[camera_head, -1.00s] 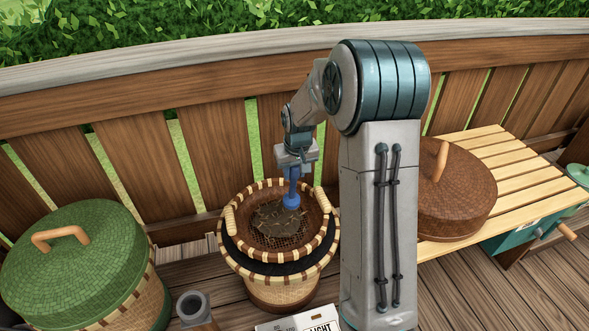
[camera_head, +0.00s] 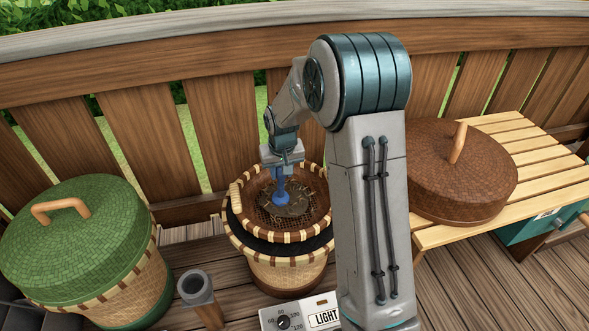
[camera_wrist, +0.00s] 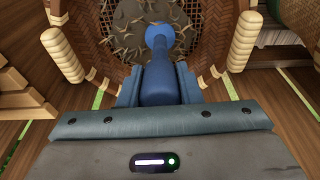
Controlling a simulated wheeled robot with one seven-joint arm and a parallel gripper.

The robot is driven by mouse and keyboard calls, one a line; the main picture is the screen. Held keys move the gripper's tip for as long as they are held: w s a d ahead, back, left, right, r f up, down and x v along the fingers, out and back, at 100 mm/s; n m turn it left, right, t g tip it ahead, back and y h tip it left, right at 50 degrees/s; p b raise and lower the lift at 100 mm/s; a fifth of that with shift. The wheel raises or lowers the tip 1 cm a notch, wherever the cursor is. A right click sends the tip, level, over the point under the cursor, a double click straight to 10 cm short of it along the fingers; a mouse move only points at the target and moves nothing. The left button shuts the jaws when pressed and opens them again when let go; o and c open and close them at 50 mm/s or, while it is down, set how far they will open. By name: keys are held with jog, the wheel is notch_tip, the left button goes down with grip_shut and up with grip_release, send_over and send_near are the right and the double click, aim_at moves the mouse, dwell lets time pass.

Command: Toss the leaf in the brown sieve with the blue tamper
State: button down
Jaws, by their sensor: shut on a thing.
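My gripper (camera_head: 283,167) is shut on the blue tamper (camera_head: 281,198) and holds it pointing down into the brown sieve (camera_head: 312,221). The tamper's rounded lower end is at the leaf (camera_head: 298,205), a dark heap with light brown strands in the sieve. The sieve sits on top of a woven basket and has a striped rim with pale wrapped handles. In the wrist view the tamper (camera_wrist: 158,75) stands between the gripper fingers (camera_wrist: 160,88), with the leaf (camera_wrist: 133,22) beyond it. The tamper's tip partly hides the leaf, so exact contact is unclear.
A green lidded basket (camera_head: 75,240) stands at left. A grey-topped cylinder (camera_head: 196,288) and a control box marked LIGHT (camera_head: 300,314) are in front. A brown lid (camera_head: 462,175) lies on the slatted bench (camera_head: 550,160) at right. A wooden fence (camera_head: 150,115) runs behind.

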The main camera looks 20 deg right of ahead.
jog(key=a+r+p, duration=0.3)
jog(key=r+p, duration=0.4)
jog(key=r, duration=0.3)
dwell(0.8)
